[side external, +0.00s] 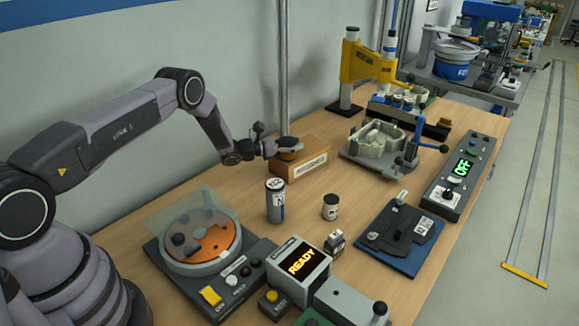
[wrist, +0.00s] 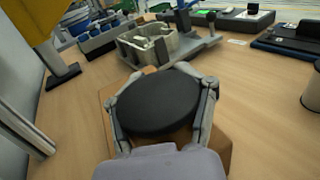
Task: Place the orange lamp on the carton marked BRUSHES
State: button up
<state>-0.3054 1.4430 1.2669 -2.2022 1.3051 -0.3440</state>
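The carton marked BRUSHES (side external: 308,163) stands on the bench by the wall, its label facing the camera. The orange lamp (side external: 289,151) is at the carton's top, with a dark round cap and a thin orange part showing. My gripper (side external: 280,147) is at the lamp from the left. In the wrist view, the lamp's black round cap (wrist: 158,103) fills the space between my gripper's (wrist: 162,100) two fingers, which press against its sides. The carton (wrist: 223,150) shows beneath it. I cannot tell whether the lamp touches the carton top.
A metal post (side external: 284,70) rises behind the carton. A grey fixture (side external: 375,150) stands to the right. A battery-like cylinder (side external: 275,200) and a small jar (side external: 330,207) stand in front. Bare bench lies between the carton and these.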

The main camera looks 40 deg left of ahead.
jog(key=o, duration=0.6)
jog(key=shift+o, duration=0.2)
